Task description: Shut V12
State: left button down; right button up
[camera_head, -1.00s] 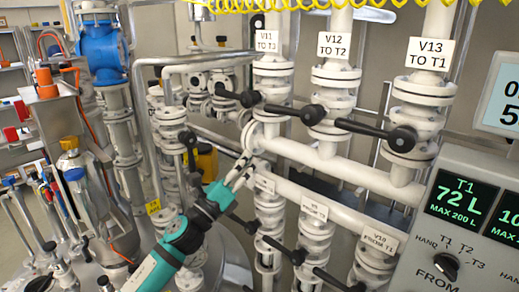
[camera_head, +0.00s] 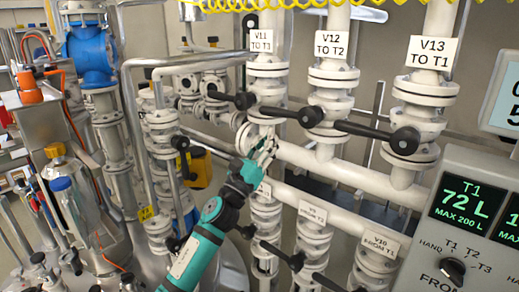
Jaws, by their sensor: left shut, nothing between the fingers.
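Valve V12 is on the middle upper pipe, under its white "V12 TO T2" label (camera_head: 332,45). Its black lever (camera_head: 285,112) runs sideways to the left from a round black hub (camera_head: 311,116), across the vertical pipe. My left gripper (camera_head: 268,150), teal with pale fingers, is shut and empty. In the picture it is below and left of the V12 lever, in front of the white pipework below V11, and apart from the lever. My right gripper is not in view.
V11 (camera_head: 262,39) and V13 (camera_head: 431,52) flank V12; their black levers also point left. The V13 lever (camera_head: 365,130) passes close to the V12 pipe. Lower valves sit beneath. A control panel (camera_head: 470,215) stands at the right.

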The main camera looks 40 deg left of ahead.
pick_arm(q)
notch_tip(320, 180, up, 3)
jog(key=shift+w+a+f+p, duration=0.1)
jog(key=shift+a+f+p, duration=0.1)
jog(key=shift+p, duration=0.25)
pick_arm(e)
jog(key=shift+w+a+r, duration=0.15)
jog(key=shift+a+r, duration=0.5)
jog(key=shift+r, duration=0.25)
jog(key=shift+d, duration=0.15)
pick_arm(q)
jog(key=shift+d, duration=0.1)
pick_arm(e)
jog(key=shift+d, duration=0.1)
